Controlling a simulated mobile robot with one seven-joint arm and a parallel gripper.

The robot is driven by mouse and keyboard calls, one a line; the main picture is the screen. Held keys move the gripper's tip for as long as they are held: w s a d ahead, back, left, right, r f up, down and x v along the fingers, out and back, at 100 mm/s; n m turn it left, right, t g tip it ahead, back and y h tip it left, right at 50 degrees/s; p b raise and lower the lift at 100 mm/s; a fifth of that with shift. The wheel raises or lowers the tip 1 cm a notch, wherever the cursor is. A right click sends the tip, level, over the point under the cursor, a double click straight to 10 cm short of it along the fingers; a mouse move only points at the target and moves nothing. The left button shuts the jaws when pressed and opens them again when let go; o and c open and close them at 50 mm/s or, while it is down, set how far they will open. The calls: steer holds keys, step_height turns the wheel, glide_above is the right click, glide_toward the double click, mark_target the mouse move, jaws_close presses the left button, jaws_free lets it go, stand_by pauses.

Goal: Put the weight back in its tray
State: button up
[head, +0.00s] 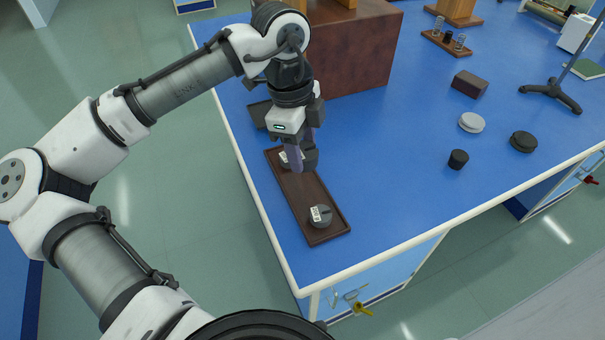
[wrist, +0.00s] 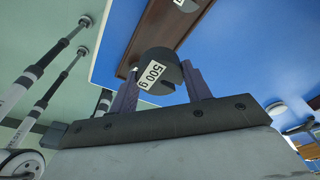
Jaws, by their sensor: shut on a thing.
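My gripper (head: 303,163) points down over the far end of a long dark brown tray (head: 300,193). In the head view this weight (head: 286,158) is partly hidden by the fingers. I cannot tell whether it touches the tray floor. A second dark weight (head: 320,216) with a white label sits in the near end of the tray. The tray also shows behind the held weight in the wrist view (wrist: 152,32).
A large brown block (head: 355,50) stands behind the gripper, and a dark flat piece (head: 259,114) lies beside it. Black and silver discs (head: 471,122), a small black cylinder (head: 458,159) and a stand (head: 552,92) are on the right. The blue bench right of the tray is clear.

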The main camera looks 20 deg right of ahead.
mark_target(305, 189)
steer(key=shift+f, duration=3.95)
steer(key=shift+f, duration=0.15)
steer(key=o, duration=1.5)
steer(key=r, duration=0.4)
steer(key=a+r, duration=0.1)
steer(key=r, duration=0.3)
steer(key=w+r, duration=0.1)
steer(key=r, duration=0.3)
steer(key=shift+w+a+r, duration=0.1)
steer(key=shift+a, duration=0.05)
